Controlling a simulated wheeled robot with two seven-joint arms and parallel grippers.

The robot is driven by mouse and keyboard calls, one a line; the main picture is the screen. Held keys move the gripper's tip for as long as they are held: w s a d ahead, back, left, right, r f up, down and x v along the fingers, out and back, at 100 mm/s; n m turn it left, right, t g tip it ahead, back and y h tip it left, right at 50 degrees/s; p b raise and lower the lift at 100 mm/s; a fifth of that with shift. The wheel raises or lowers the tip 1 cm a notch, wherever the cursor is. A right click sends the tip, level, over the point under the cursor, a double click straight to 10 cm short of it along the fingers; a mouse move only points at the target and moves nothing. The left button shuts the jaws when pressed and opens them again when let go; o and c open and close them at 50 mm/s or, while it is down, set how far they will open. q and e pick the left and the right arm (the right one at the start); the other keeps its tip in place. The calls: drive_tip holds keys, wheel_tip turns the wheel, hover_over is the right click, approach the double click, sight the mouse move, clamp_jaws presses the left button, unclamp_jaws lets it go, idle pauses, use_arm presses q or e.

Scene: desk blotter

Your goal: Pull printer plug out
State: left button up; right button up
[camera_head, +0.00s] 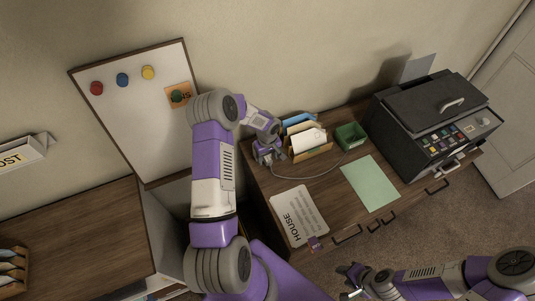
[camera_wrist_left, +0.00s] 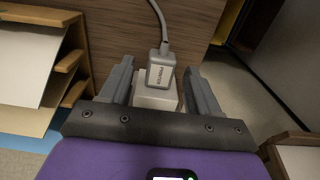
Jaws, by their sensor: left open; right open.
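The printer plug (camera_wrist_left: 161,72) is a grey block with a printed label and a grey cord leaving its far end, in the left wrist view. It sits at a pale socket block (camera_wrist_left: 154,98). My left gripper (camera_wrist_left: 160,88) is open, with one finger on each side of the plug and socket block; gaps show on both sides. In the head view my left gripper (camera_head: 266,152) is at the desk's left part and hides the plug. The cord (camera_head: 310,177) curves right across the desk. My right gripper (camera_head: 352,279) is open, in front of the desk and away from the plug.
A wooden letter holder (camera_head: 311,153) stands close right of my left gripper. A green tray (camera_head: 350,136), green blotter (camera_head: 371,182), HOUSE sheet (camera_head: 299,215) and dark printer (camera_head: 432,115) share the desk. A whiteboard (camera_head: 130,105) rises at the left.

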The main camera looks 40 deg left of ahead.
use_arm(q)
drive_tip(key=c, duration=1.1)
drive_tip(key=shift+s+d+b, duration=0.2)
drive_tip(key=shift+s+d, duration=0.05)
drive_tip(key=shift+d, duration=0.3)
drive_tip(key=shift+s+d+b, duration=0.15)
drive_tip(key=shift+s+d, duration=0.1)
drive_tip(key=shift+d, duration=0.3)
drive_tip(key=shift+c, duration=0.2)
drive_tip(key=shift+s+d+b, duration=0.3)
drive_tip(key=shift+d, duration=0.3)
drive_tip(key=shift+s+d+b, duration=0.3)
drive_tip(key=shift+s+d, duration=0.05)
drive_tip(key=shift+d, duration=0.3)
drive_tip(key=shift+s+d+b, duration=0.3)
drive_tip(key=shift+d, duration=0.3)
drive_tip(key=shift+r, duration=0.1)
drive_tip(key=shift+r+p, duration=1.05)
drive_tip(key=shift+r, duration=0.9)
